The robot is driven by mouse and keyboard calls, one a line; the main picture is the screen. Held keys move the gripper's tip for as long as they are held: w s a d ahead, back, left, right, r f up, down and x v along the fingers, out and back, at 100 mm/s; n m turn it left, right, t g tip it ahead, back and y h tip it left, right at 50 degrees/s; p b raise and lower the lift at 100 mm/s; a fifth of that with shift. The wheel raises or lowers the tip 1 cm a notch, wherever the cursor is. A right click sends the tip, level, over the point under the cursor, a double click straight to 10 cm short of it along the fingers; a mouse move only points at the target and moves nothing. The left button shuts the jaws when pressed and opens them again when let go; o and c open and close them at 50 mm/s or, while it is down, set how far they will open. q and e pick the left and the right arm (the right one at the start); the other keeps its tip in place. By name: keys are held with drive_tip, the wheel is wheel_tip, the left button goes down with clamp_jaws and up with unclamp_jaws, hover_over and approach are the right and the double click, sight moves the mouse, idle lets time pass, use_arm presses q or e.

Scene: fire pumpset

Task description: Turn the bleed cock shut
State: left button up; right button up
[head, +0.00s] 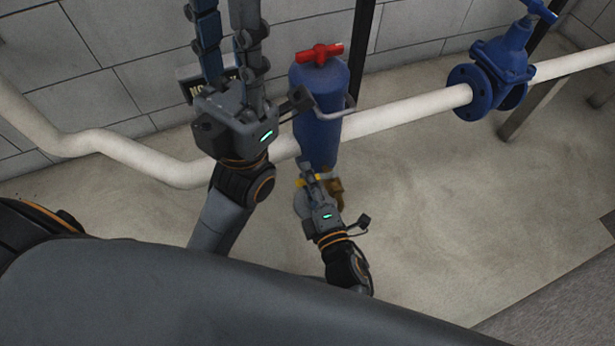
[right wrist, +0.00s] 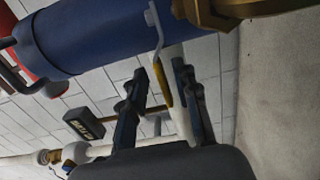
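The bleed cock has a brass body (right wrist: 235,10) beneath a blue cylinder (head: 318,115) and a lever with a yellow sleeve (right wrist: 162,84). My right gripper (right wrist: 160,68) is open, with the yellow lever end between its two fingers in the right wrist view, closer to the right finger. I cannot tell whether either finger touches it. In the head view my right gripper (head: 307,168) sits at the foot of the cylinder and partly hides the cock. My left gripper (head: 224,8) is open and empty, its fingers apart and in front of the wall.
A white pipe (head: 400,115) runs behind the cylinder to a blue valve (head: 490,75) at the right. A red handle (head: 320,53) tops the cylinder, and a grey bail handle (head: 335,108) is on its side. A dark sign (right wrist: 84,123) hangs behind.

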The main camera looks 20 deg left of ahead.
drive_tip(key=shift+f, duration=0.1)
drive_tip(key=shift+s+d, duration=0.1)
drive_tip(key=shift+s, duration=0.2)
drive_tip(key=v, duration=1.1)
drive_tip(key=shift+d, duration=0.25)
drive_tip(key=shift+s, duration=0.1)
